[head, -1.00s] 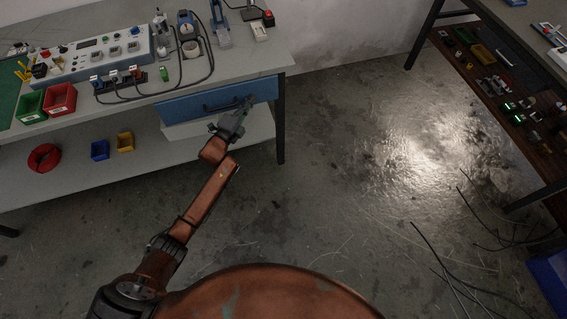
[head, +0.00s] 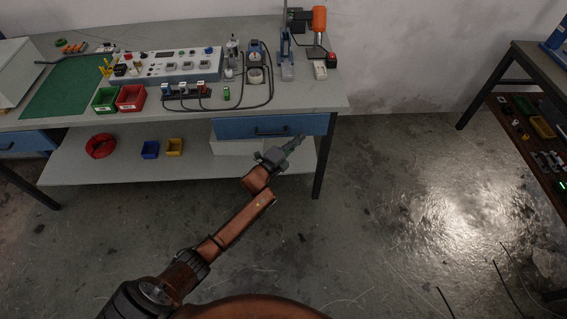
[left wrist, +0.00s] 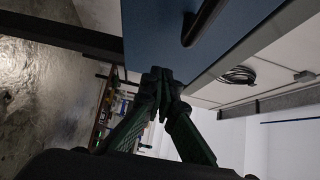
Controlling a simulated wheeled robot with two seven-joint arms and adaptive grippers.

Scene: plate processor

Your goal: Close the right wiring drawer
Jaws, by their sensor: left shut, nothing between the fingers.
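The right wiring drawer (head: 230,129) is a blue front with a dark bar handle (head: 271,133), under the right end of the workbench. It looks about flush with the bench edge; a small gap cannot be ruled out. My left gripper (head: 298,139) is shut and empty, at the lower right part of the drawer front. In the left wrist view the blue front (left wrist: 160,35) fills the top, with its handle (left wrist: 200,22). The shut fingertips (left wrist: 160,76) are at the panel's edge; whether they touch it I cannot tell. My right gripper is not in view.
The workbench top (head: 305,95) holds a control panel (head: 165,66), red (head: 130,97) and green bins and cables. A lower shelf (head: 110,175) lies below the drawer. A bench leg (head: 319,170) stands right of my gripper.

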